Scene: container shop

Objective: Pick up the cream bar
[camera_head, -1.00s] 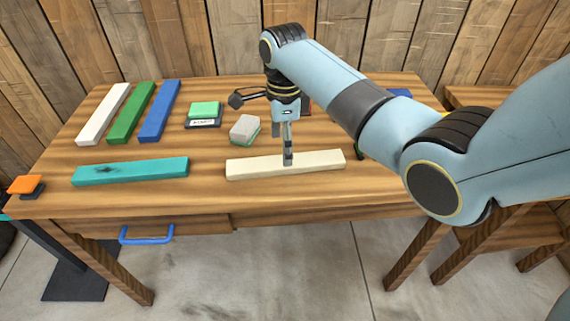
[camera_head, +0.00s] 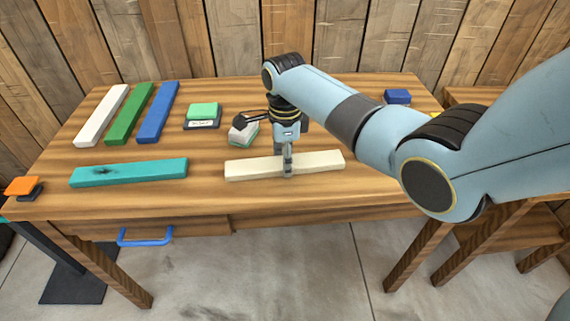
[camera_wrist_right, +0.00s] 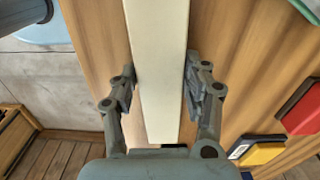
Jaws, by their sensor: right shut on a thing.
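The cream bar (camera_head: 255,168) lies lengthwise near the front of the wooden table, right of the teal bar. My right gripper (camera_head: 288,165) points down over the middle of the bar, with its fingers around it. In the right wrist view the cream bar (camera_wrist_right: 158,60) runs between the two fingers of my right gripper (camera_wrist_right: 160,88), which are shut on its sides. The bar looks to be at the table top; I cannot tell whether it is clear of it. My left gripper is not in view.
A teal bar (camera_head: 130,173) lies to the left. White (camera_head: 102,115), green (camera_head: 131,113) and blue (camera_head: 159,112) bars lie at the back left. A green-topped block (camera_head: 203,111) and a grey-white block (camera_head: 240,135) lie behind the gripper. A blue block (camera_head: 397,97) is at back right.

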